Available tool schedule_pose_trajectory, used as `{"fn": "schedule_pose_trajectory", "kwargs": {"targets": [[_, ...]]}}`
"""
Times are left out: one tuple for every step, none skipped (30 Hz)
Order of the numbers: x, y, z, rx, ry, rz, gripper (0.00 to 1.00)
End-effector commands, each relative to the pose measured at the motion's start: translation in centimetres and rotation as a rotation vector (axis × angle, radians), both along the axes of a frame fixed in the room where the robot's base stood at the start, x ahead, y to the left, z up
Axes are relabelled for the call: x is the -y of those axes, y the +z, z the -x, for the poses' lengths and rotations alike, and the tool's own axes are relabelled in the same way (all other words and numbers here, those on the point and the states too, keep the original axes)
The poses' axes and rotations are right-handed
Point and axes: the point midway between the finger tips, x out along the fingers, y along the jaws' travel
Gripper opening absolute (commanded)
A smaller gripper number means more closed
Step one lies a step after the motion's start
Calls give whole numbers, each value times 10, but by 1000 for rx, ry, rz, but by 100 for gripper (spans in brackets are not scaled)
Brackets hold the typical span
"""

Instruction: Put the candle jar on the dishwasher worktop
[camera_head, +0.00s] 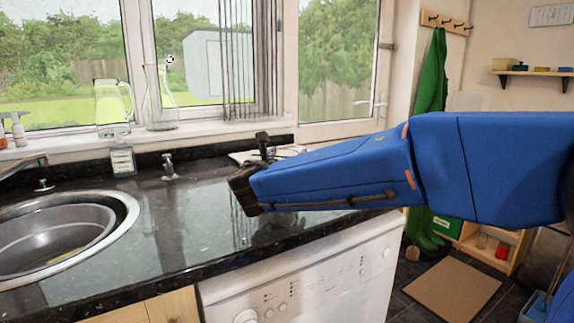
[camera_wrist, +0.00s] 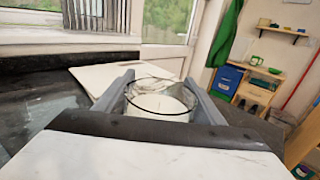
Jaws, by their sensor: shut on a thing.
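The candle jar (camera_wrist: 160,104), a clear glass jar with white wax inside, sits between the two grey fingers of my gripper (camera_wrist: 160,90) in the wrist view. The fingers are shut on its sides and it looks about upright. The black granite worktop (camera_head: 190,225) runs over the white dishwasher (camera_head: 320,275) in the head view. My gripper is above this worktop, at the end of my blue arm; the arm hides the fingers and the jar there. I cannot tell how far the jar's base is from the surface.
A sink (camera_head: 50,240) is at the left. A glass jug (camera_head: 112,108) and a carafe (camera_head: 160,98) stand on the windowsill. A pale flat board (camera_wrist: 98,76) lies at the back of the worktop.

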Motion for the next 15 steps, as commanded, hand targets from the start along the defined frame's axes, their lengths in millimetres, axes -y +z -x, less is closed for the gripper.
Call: {"fn": "schedule_pose_trajectory", "kwargs": {"targets": [[0,-7,0,-1,0,2,29],[0,-11,0,-1,0,2,29],[0,-16,0,-1,0,2,29],[0,-20,0,-1,0,1,29],[0,-23,0,-1,0,2,29],[0,-26,0,-1,0,2,29],[0,-28,0,0,1,1,29],[0,-28,0,0,1,0,29],[0,-28,0,0,1,-1,29],[0,-28,0,0,1,-1,29],[0,-27,0,0,1,-1,29],[0,-27,0,0,1,-1,29],[0,-27,0,0,1,-1,29],[0,-28,0,0,0,-1,29],[0,-28,0,0,0,-1,29]]}}
